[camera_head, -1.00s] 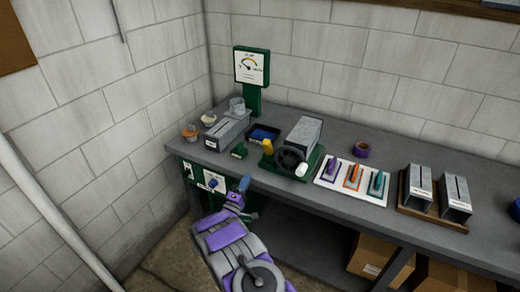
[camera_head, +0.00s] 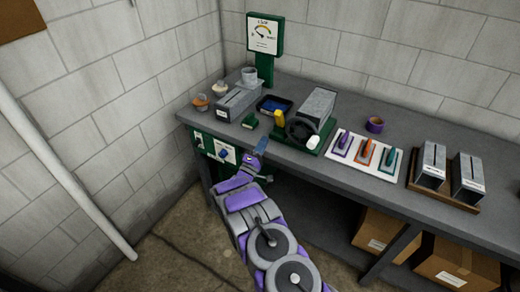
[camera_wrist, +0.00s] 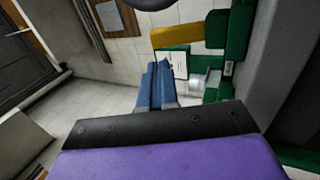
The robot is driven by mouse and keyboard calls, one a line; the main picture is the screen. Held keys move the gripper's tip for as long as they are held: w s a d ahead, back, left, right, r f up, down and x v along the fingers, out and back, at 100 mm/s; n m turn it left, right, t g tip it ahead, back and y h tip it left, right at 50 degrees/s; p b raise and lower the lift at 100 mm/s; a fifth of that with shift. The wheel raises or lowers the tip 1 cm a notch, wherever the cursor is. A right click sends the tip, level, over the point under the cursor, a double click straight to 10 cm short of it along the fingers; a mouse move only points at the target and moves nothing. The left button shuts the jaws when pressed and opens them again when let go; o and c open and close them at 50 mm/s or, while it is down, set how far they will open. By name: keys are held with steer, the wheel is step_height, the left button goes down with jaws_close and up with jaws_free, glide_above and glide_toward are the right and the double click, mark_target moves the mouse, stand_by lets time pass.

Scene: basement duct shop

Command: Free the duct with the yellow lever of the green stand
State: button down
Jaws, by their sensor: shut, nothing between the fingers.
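The green stand (camera_head: 323,140) sits near the bench's front edge in the head view. It bears the grey duct (camera_head: 318,104), a black handwheel with a white knob (camera_head: 313,142), and the upright yellow lever (camera_head: 279,123) at its left side. My gripper (camera_head: 262,145) is shut and empty, with blue fingers in front of and left of the lever, apart from it. In the wrist view the shut blue fingers (camera_wrist: 160,72) point up, and a yellow bar (camera_wrist: 178,36), seemingly the lever, lies beyond them beside green parts. The duct's hold in the stand is hidden.
A small green block (camera_head: 250,121) and a black tray (camera_head: 274,105) lie left of the stand. A white board (camera_head: 345,157) with trowels is right of it. A green gauge post (camera_head: 265,66) stands behind. The bench edge is close under my gripper.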

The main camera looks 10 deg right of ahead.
mark_target(277, 118)
steer(key=b+x, duration=0.2)
steer(key=x, duration=0.7)
steer(key=shift+w+d+r, duration=0.1)
steer(key=shift+r, duration=0.15)
